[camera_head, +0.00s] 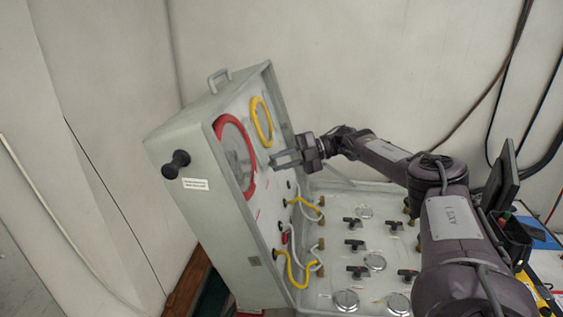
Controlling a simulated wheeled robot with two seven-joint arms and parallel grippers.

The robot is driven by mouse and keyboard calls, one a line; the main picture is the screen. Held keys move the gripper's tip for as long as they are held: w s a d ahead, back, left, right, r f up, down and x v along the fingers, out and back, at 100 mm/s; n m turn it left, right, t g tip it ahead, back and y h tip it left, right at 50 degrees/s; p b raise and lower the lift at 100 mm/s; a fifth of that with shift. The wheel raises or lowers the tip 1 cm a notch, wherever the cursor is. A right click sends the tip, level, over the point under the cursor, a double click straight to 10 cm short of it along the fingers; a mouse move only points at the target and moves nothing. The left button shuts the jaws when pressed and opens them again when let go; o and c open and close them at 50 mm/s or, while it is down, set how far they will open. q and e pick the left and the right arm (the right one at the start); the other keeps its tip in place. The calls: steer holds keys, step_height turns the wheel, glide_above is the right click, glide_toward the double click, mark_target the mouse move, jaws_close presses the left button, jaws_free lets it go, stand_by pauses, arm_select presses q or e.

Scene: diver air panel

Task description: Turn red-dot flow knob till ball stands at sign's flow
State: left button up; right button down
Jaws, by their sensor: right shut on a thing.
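My right gripper (274,160) reaches in from the right to the upright lid panel (275,172) of a grey case, beside the red-ringed gauge (235,157) and below the yellow ring (261,122). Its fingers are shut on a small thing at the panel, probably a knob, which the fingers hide. I cannot make out a red dot, a flow tube's ball or the flow sign from here. A white label (195,184) on the lid's side is too small to read. My left gripper is not in view.
Yellow and white hoses (291,270) loop from the lid to the case's flat panel. That panel holds several black T-handles (356,245) and round gauges (375,262). A black knob (176,164) juts from the lid's side. A dark monitor (502,178) stands at right.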

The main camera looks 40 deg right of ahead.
steer(key=shift+r+n+g+h, duration=0.15)
steer(key=shift+n+h, duration=0.25)
steer(key=shift+n, duration=0.95)
steer(key=shift+r+n+g+h, duration=0.1)
steer(key=shift+n+g+h, duration=0.25)
steer(key=shift+n, duration=0.95)
steer(key=shift+r+n+g+h, duration=0.1)
steer(key=shift+n+h, duration=0.35)
steer(key=shift+n, duration=0.9)
steer(key=shift+a, duration=0.1)
steer(key=c, duration=1.3)
jaws_free()
